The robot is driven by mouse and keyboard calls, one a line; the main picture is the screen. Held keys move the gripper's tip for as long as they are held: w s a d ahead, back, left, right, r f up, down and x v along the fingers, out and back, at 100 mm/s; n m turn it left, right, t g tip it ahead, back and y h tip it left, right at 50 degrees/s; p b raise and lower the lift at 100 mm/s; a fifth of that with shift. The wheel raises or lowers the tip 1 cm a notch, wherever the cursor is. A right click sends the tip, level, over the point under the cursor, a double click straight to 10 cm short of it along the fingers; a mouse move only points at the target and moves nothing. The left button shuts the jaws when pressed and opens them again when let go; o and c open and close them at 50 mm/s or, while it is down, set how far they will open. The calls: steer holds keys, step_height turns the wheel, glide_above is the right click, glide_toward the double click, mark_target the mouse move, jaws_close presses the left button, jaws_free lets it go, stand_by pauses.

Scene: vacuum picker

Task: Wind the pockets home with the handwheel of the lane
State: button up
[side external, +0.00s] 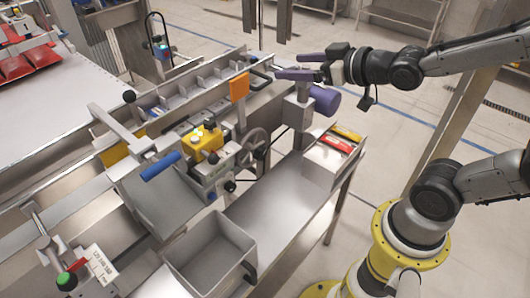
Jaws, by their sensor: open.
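The handwheel (255,145) is a dark grey spoked wheel on the side of the lane, below an orange plate (239,86). The lane (218,69) is a long metal channel divided by upright plates into pockets (197,84). My gripper (285,66) has purple fingers pointing left. It is open, with nothing seen between the fingers. In the picture it is up and to the right of the handwheel, clearly apart from it, above a grey box with a purple cylinder (325,100).
A yellow box with buttons (203,139) and a blue-handled bar (160,166) sit left of the wheel. An empty grey bin (210,255) stands in front. A tray (333,152) with red and yellow items is at the right end of the bare metal bench (285,200).

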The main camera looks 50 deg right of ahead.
mark_target(263, 153)
steer(key=s+f+m+y, duration=0.1)
steer(key=s+f+m, duration=0.1)
steer(key=f, duration=1)
steer(key=s+f+m+y, duration=0.1)
steer(key=s+f+m, duration=0.15)
steer(key=f, duration=1.05)
steer(key=shift+n+g, duration=0.3)
steer(key=shift+n, duration=0.15)
steer(key=x, duration=0.9)
steer(key=d+x, duration=0.1)
steer(key=x, duration=0.3)
steer(key=shift+w+r, duration=0.1)
steer(key=shift+w, duration=0.2)
jaws_close()
